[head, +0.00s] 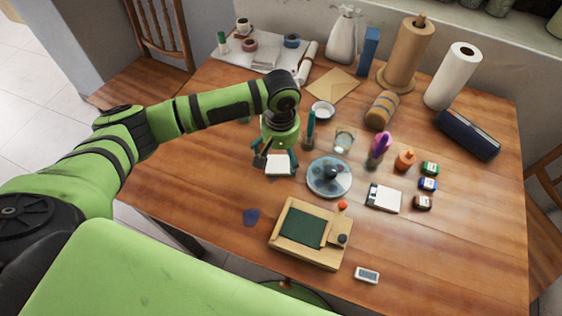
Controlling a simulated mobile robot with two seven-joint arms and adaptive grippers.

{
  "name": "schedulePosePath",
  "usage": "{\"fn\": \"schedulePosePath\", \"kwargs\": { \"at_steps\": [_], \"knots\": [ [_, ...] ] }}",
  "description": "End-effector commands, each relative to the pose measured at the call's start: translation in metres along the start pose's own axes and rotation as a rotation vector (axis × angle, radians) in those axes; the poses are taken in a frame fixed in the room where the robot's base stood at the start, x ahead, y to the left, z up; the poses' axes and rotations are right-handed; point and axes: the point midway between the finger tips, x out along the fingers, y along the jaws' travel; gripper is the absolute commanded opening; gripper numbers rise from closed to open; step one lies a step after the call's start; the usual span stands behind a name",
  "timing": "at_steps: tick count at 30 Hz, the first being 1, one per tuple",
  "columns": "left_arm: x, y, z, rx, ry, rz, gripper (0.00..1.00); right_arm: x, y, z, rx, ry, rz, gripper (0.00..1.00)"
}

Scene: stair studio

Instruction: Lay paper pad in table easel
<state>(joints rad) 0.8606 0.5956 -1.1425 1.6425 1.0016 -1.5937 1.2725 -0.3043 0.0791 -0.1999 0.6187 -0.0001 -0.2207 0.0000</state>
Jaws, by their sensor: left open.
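My left gripper (276,158) points down over the middle-left of the table, its fingers open. A small white block that looks like the paper pad (278,167) shows between and just below the fingers. I cannot tell whether the fingers touch it or whether it rests on the table. The table easel (282,244) is a light wooden box-like frame with a dark green panel, lying near the front edge, below and right of the gripper. My right gripper is not in view.
A glass palette dish (329,178) stands right of the gripper, with a white-and-black item (384,199) beyond it. A green-topped brush holder (309,131) is close by the gripper. The left front tabletop is clear.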

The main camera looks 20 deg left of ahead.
Motion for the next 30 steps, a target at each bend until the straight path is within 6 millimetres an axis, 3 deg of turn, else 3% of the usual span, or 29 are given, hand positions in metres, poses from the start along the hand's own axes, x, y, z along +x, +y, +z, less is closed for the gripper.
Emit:
{"fn": "schedulePosePath", "kwargs": {
  "at_steps": [6,14,18,19,20,23,24,30],
  "knots": [
    [0.026,-0.001,-0.001,0.002,0.000,0.000,1.00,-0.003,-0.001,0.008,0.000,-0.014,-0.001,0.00],
    [0.029,0.000,-0.001,0.003,0.002,0.001,1.00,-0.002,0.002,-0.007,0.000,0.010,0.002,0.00],
    [0.029,0.000,-0.001,0.003,0.002,0.001,0.44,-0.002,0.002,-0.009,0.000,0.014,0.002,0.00],
    [0.029,-0.001,-0.001,0.003,0.002,0.001,0.32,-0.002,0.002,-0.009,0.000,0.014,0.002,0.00],
    [0.029,-0.001,-0.001,0.003,0.002,0.001,0.27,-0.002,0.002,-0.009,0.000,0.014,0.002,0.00],
    [0.029,-0.001,-0.001,0.003,0.002,0.001,0.26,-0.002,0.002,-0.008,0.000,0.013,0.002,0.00],
    [0.029,-0.001,-0.001,0.003,0.002,0.001,0.20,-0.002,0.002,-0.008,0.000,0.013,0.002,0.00],
    [0.029,-0.001,-0.001,0.002,0.001,0.001,0.20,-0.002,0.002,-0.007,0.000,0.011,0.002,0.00]
  ]
}}
